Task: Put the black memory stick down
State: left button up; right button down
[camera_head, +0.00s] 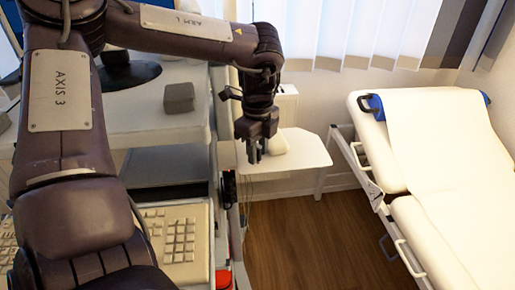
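My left gripper (254,158) points downward at the end of my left arm, which comes in from the left. It hangs in front of a small white side shelf (305,158) as seen from here. The fingers are small and dark and appear close together. I cannot make out a black memory stick in or near them. Whether the fingers touch anything is not clear. My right gripper is not in view.
A grey block (179,97) sits on the pale worktop at the left. A beige keyboard (182,236) lies lower down, partly behind my arm. An examination couch (405,135) with a paper sheet stands at the right. Open wooden floor (310,240) lies between.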

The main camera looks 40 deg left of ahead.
aim_at(258, 146)
pick_arm(q)
notch_tip(258, 146, up, 13)
jog(key=shift+p, duration=0.3)
jog(key=shift+r, duration=0.15)
dwell(0.6)
